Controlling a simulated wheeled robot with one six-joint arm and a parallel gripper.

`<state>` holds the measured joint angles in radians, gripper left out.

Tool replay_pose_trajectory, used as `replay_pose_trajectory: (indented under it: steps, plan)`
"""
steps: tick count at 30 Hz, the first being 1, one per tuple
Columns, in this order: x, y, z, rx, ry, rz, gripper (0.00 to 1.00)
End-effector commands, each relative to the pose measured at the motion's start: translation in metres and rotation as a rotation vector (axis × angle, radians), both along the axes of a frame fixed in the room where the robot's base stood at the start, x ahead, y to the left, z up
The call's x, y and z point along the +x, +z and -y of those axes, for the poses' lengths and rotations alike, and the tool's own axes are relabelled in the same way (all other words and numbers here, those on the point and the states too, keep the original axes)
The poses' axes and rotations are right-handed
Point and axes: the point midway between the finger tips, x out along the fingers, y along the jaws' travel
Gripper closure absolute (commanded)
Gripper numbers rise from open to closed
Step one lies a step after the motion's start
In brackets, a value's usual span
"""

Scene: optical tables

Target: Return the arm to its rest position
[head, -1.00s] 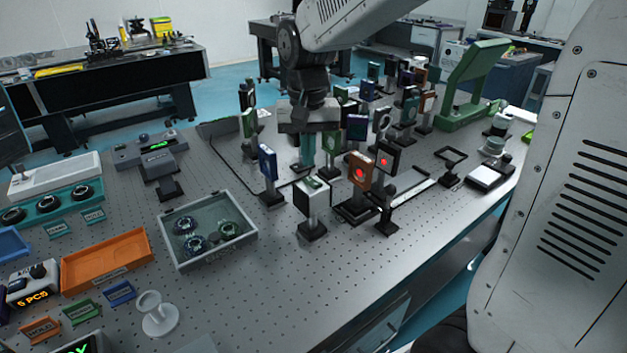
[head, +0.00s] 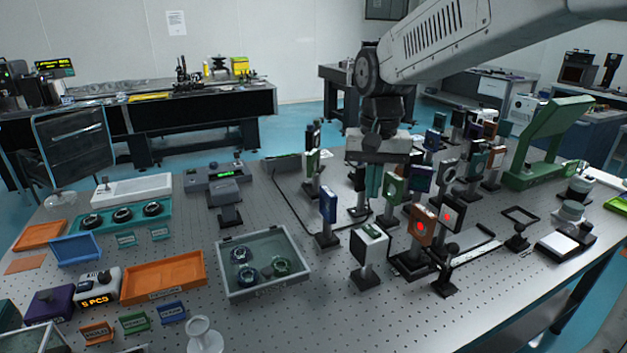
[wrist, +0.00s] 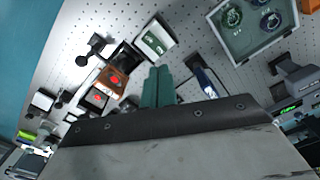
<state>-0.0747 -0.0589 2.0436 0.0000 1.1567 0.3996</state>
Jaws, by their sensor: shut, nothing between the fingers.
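My gripper (head: 374,180) hangs from my arm above the cluster of optics on the perforated table in the head view. Its teal fingers are together, with nothing between them. In the wrist view my gripper (wrist: 157,84) points down over the table, fingers side by side. A white box mount (head: 369,247) stands in front of it and an orange mount with a red dot (head: 421,225) to its right. A blue mount (head: 328,205) stands to its left. How high the fingertips are above the table is hard to tell.
A glass-topped case with round parts (head: 265,262) lies to the left, beside an orange tray (head: 162,277). A tall green stand (head: 548,150) rises at the right. Several mounts crowd behind my gripper. The table (head: 310,315) has bare room at its front.

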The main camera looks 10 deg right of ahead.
Motion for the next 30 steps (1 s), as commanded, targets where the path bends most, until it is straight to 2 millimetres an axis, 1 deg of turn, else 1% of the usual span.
replay_pose_trajectory:
  steps: [2, 4, 5, 6, 8, 9, 11, 12, 14, 15, 18, 21, 24, 25, 30]
  plan:
    - [-0.001, 0.000, 0.000, 0.000, 0.024, -0.002, 1.00]
    - [-0.011, -0.010, 0.001, -0.002, 0.073, -0.035, 1.00]
    - [-0.020, -0.013, 0.002, -0.002, 0.096, -0.048, 1.00]
    - [-0.035, -0.015, 0.003, 0.000, 0.129, -0.058, 1.00]
    - [-0.056, -0.015, 0.006, 0.000, 0.169, -0.063, 1.00]
    - [-0.072, -0.014, 0.008, 0.001, 0.193, -0.063, 1.00]
    - [-0.095, -0.013, 0.012, 0.002, 0.227, -0.060, 1.00]
    - [-0.111, -0.012, 0.014, 0.002, 0.249, -0.056, 1.00]
    - [-0.136, -0.013, 0.017, 0.002, 0.278, -0.047, 1.00]
    - [-0.152, -0.013, 0.019, 0.002, 0.296, -0.037, 1.00]
    - [-0.189, -0.016, 0.024, -0.002, 0.328, -0.008, 1.00]
    - [-0.217, -0.019, 0.028, -0.006, 0.341, 0.025, 1.00]
    - [-0.233, -0.020, 0.029, -0.013, 0.334, 0.061, 1.00]
    - [-0.236, -0.019, 0.030, -0.014, 0.332, 0.071, 1.00]
    - [-0.241, -0.013, 0.033, -0.022, 0.324, 0.111, 1.00]
